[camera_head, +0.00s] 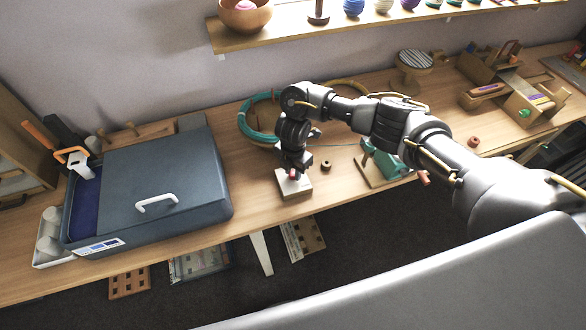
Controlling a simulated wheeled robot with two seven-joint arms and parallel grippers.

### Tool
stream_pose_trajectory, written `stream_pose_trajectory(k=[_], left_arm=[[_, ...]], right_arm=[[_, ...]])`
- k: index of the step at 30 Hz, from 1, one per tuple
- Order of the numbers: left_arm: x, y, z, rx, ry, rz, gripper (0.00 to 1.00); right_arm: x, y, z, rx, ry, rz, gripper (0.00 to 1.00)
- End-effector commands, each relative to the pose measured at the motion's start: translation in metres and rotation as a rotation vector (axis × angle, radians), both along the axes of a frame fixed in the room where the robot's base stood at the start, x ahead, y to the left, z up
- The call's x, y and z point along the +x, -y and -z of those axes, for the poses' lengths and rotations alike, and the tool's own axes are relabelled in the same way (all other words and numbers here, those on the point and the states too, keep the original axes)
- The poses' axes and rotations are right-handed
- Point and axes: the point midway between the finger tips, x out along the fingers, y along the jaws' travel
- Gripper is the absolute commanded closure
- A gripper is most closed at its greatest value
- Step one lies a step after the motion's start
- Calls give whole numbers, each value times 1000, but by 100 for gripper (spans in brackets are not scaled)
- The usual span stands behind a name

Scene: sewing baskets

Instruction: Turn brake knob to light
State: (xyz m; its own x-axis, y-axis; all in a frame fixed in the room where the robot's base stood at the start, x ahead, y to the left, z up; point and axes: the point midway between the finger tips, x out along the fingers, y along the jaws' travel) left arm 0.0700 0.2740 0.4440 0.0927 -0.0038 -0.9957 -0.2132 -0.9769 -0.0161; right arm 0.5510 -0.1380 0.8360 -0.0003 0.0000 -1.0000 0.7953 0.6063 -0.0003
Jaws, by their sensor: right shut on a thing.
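My right gripper (293,172) reaches down from the right over the front edge of the table. It is shut on a small red knob (293,176) on top of a pale block-shaped base (294,186). The fingers hide much of the knob, so its setting cannot be read. My left gripper is not in view.
A large blue-grey lidded case (150,180) with a white handle stands to the left. A teal device on a wooden base (385,166) is to the right, a small brown spool (326,166) beside the block. A teal hoop (247,122) lies behind. Wooden organisers (530,104) stand far right.

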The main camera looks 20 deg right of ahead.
Motion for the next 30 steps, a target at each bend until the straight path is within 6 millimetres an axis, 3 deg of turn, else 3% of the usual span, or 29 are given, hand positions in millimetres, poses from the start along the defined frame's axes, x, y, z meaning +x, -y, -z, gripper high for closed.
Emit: stream_pose_trajectory(k=[30], left_arm=[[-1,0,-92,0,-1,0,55]], right_arm=[[-1,0,-4,-1,-2,895,96]])
